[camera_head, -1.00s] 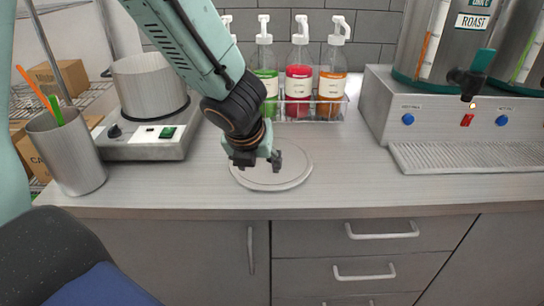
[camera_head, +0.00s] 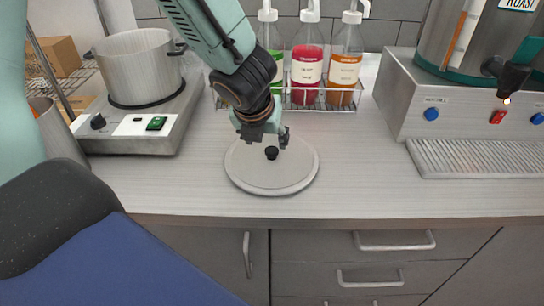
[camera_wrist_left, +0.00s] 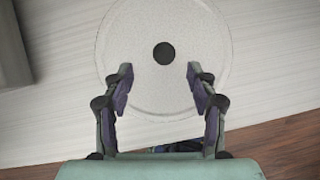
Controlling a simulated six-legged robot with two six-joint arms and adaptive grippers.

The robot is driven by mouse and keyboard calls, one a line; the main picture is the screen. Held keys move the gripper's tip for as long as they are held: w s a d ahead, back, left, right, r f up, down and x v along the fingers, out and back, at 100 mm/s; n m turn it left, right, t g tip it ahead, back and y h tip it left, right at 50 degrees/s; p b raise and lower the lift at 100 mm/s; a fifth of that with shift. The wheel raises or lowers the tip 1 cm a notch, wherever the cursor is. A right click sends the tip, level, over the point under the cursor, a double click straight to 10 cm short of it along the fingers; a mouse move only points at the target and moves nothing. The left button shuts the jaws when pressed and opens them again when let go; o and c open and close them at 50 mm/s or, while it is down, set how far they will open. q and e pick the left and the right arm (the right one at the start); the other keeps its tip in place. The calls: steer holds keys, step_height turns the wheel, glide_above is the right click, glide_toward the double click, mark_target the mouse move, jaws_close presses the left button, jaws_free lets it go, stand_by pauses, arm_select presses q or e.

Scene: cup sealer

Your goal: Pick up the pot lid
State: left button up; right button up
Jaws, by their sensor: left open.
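The pot lid (camera_head: 285,180) is a round, pale grey disc with a black knob (camera_head: 271,153), lying flat on the counter. My left gripper (camera_head: 266,140) is open and empty, just above and behind the knob in the head view. In the left wrist view the lid (camera_wrist_left: 135,40) lies beyond the open fingers (camera_wrist_left: 160,82), and its knob (camera_wrist_left: 164,53) shows between and just ahead of the fingertips. The pot (camera_head: 141,70) stands uncovered on the hot plate (camera_head: 160,138) at the left. My right gripper is not in view.
A wire rack (camera_head: 318,104) with several pump bottles stands behind the lid. A drink dispenser with a drip tray (camera_head: 480,157) is at the right. A metal cup (camera_head: 58,135) is at the left. The counter right of the lid is clear.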

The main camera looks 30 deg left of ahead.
mark_target(271, 150)
arm_select(q)
steer(key=shift+w+a+f, duration=0.1)
steer(key=shift+w+f, duration=0.15)
steer(key=shift+f, duration=0.45)
steer(key=shift+w+f, duration=0.15)
steer(key=shift+f, duration=0.15)
steer(key=x, duration=0.1)
steer(key=b+x, duration=0.1)
steer(key=x, duration=0.1)
steer(key=shift+w+d+f+b, duration=0.15)
steer(key=shift+d+f+b, duration=0.05)
steer(key=shift+f+b, duration=0.1)
steer(key=shift+w+a+f, duration=0.25)
steer(key=shift+w, duration=0.05)
steer(key=shift+s+d+r, duration=0.25)
steer(key=shift+d, duration=0.05)
steer(key=shift+c, duration=2)
steer(key=shift+w+a+f, duration=0.2)
steer(key=c, duration=0.4)
steer(key=shift+d+r, duration=0.1)
steer(key=shift+r, duration=0.05)
jaws_close()
